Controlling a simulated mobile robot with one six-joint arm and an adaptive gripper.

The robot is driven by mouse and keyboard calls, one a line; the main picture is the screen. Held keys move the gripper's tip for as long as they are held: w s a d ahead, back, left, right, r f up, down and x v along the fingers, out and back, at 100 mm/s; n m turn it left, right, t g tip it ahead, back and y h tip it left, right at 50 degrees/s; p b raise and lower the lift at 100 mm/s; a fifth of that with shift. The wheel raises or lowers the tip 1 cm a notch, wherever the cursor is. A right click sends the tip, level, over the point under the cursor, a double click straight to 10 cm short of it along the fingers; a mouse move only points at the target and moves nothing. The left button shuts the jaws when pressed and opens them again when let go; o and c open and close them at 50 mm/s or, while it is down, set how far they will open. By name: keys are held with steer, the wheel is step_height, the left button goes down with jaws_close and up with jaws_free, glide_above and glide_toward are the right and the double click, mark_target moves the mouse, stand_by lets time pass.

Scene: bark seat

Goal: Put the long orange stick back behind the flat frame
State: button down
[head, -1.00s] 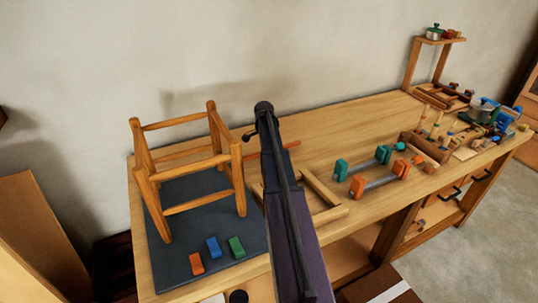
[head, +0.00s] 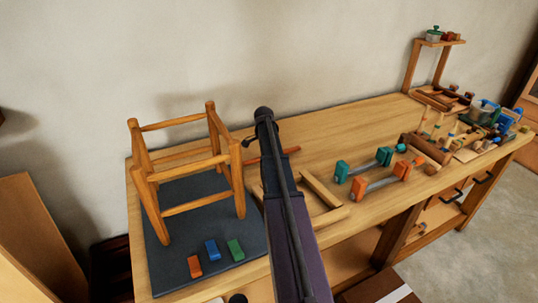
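The long orange stick (head: 292,151) lies on the bench top behind the flat frame. My arm crosses in front of it, so only its two ends show, one on each side of the arm. The flat wooden frame (head: 322,190) lies flat on the bench, nearer to me than the stick, and my arm covers much of its left part. The end of my arm reaches over this area.
A wooden stool frame (head: 196,207) stands on a dark mat (head: 216,261) left of my arm, with orange, blue and green blocks in front. Clamps (head: 366,183) lie to the right. Tools crowd the far right. The back middle of the bench is clear.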

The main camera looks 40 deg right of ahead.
steer(key=shift+f, duration=0.15)
steer(key=c, duration=0.6)
jaws_free()
steer(key=r+p, duration=0.4)
steer(key=a+r+p, duration=0.1)
steer(key=r+p, duration=0.8)
steer(key=shift+w+a+r, duration=0.1)
steer(key=shift+w+a, duration=0.05)
steer(key=shift+a, duration=0.05)
stand_by(1.1)
